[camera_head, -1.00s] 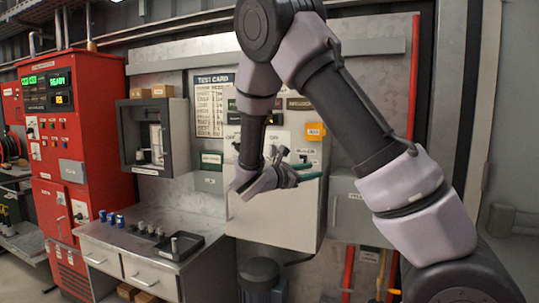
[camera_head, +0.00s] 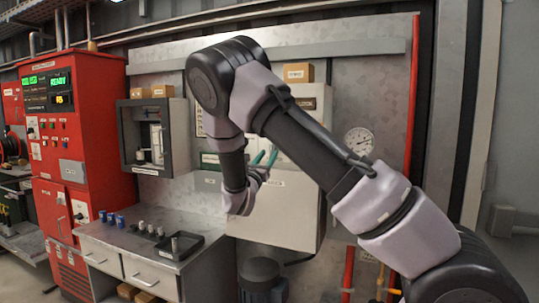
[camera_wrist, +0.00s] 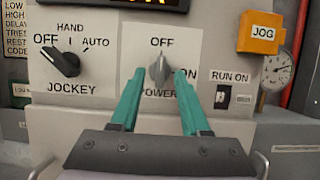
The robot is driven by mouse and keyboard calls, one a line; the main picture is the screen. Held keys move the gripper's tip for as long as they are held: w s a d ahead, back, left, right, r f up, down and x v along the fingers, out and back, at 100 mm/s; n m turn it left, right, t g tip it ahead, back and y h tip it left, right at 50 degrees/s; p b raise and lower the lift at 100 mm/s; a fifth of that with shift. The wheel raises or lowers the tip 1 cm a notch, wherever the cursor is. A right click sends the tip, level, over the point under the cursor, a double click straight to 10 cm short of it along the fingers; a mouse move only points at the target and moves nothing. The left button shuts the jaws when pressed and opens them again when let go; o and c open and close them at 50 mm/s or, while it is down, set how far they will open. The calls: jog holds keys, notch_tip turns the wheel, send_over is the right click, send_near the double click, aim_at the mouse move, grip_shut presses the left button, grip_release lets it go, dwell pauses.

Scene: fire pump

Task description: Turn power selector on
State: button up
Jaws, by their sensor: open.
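The power selector (camera_wrist: 160,70) is a grey knob on a pale plate in the wrist view. Its pointer is upright, toward the OFF label above it; ON is to its right and the POWER label below is partly covered. My gripper (camera_wrist: 158,92) is open, with its two teal fingers on either side of the knob's lower part. I cannot tell whether they touch it. In the head view my gripper (camera_head: 265,158) is in front of the pale control box (camera_head: 275,218), and my arm hides the selector.
The jockey selector (camera_wrist: 62,60) is left of the power selector, turned toward OFF. A RUN ON switch (camera_wrist: 222,97) and an orange JOG box (camera_wrist: 262,32) are to the right. In the head view a grey bench (camera_head: 150,245) and a red cabinet (camera_head: 85,140) stand at left.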

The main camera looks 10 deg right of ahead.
jog(key=shift+x, duration=1.05)
grip_shut()
